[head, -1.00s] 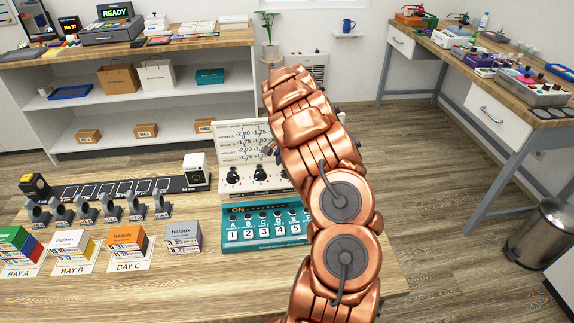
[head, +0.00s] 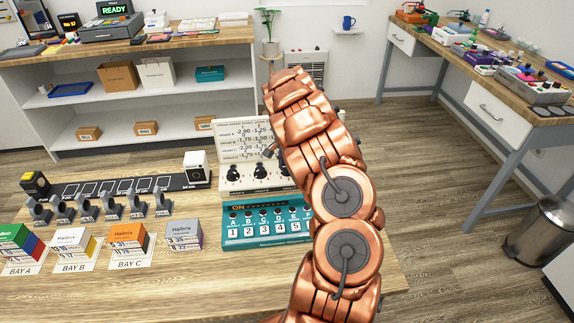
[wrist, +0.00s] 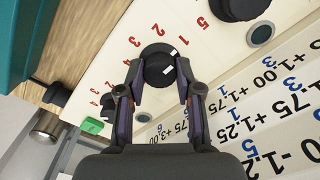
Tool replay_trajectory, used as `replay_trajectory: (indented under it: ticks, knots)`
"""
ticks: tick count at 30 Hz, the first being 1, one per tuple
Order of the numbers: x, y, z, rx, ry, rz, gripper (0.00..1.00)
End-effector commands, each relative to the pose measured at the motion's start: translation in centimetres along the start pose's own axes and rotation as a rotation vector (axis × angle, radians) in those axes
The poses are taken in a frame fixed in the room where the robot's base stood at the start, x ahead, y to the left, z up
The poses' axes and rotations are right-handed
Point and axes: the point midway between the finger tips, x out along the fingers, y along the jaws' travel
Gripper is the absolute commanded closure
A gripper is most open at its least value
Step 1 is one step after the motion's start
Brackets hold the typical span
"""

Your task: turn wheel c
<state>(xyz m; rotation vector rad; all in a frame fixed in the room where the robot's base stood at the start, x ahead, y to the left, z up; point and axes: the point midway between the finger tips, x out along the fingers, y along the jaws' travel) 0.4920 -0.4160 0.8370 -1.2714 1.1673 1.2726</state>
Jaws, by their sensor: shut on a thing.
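In the wrist view my gripper (wrist: 159,72) has its two fingers on either side of a round black wheel (wrist: 156,55) and is shut on it. The wheel has white marks on its right side and sits on a cream panel (wrist: 100,62) with red numbers around it. No letter for this wheel is readable, so I cannot tell from the picture that it is c. In the head view the cream panel (head: 222,184) carries black wheels (head: 233,172) in a row. My copper arm covers the panel's right part, and my gripper is hidden there.
Another black wheel (wrist: 238,6) is at the upper right in the wrist view. A green button (wrist: 93,126) is at lower left. In the head view a teal switch box (head: 268,240) stands before the panel, with boxes (head: 185,234) to the left. The front of the table is clear.

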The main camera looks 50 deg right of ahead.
Motion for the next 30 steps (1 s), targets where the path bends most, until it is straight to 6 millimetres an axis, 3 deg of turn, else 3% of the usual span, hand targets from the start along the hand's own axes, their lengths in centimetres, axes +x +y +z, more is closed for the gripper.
replay_trajectory:
  ticks: [14, 30]
  knots:
    - [0.43, -0.18, 0.15, -0.084, -0.002, -0.003, 1.0]
    - [0.44, -0.21, 0.08, -0.447, 0.002, -0.004, 1.0]
